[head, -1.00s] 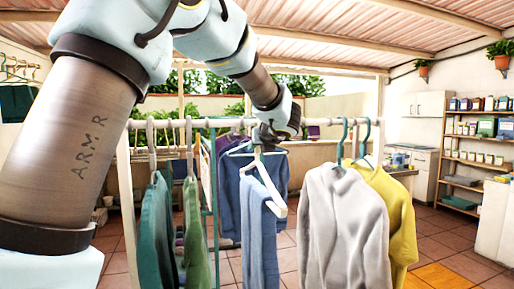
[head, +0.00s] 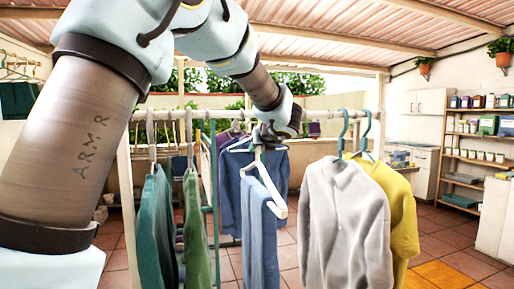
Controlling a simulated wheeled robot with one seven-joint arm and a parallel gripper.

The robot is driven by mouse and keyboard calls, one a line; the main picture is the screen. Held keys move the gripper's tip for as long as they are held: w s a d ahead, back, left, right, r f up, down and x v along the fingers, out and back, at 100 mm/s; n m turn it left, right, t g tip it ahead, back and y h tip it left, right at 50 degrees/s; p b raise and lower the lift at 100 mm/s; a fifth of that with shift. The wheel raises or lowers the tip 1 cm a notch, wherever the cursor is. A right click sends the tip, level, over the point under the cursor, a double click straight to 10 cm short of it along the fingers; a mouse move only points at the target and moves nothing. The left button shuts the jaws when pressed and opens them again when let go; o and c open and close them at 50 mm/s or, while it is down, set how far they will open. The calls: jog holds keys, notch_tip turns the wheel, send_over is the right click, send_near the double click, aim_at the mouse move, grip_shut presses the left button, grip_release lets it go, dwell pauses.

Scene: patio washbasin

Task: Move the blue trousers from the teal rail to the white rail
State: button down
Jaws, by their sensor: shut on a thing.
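The blue trousers (head: 261,240) hang folded over a white hanger (head: 270,184) in the middle of the head view. My gripper (head: 268,140) is shut on the upper part of this hanger, just below the line of the white rail (head: 332,114). My gripper and wrist cover part of the rail, so I cannot tell whether the hook is around it or apart from it. The teal rail's frame (head: 213,180) shows behind, to the left of the trousers. A dark blue garment (head: 228,192) hangs back there, partly behind the trousers.
Green garments (head: 160,235) hang on the white rail at left. A gap separates the trousers from each group. Shelves (head: 470,150) stand far right.

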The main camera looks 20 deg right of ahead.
jog(key=shift+r, duration=0.1)
jog(key=c, duration=0.7)
grip_release()
jog(key=shift+s, duration=0.2)
jog(key=s, duration=0.4)
jog(key=s+a+b, duration=0.1)
jog(key=s, duration=0.2)
jog(key=s+b, duration=0.1)
jog(key=s, duration=0.3)
jog(key=shift+s+a, duration=0.25)
jog(key=shift+s, duration=0.05)
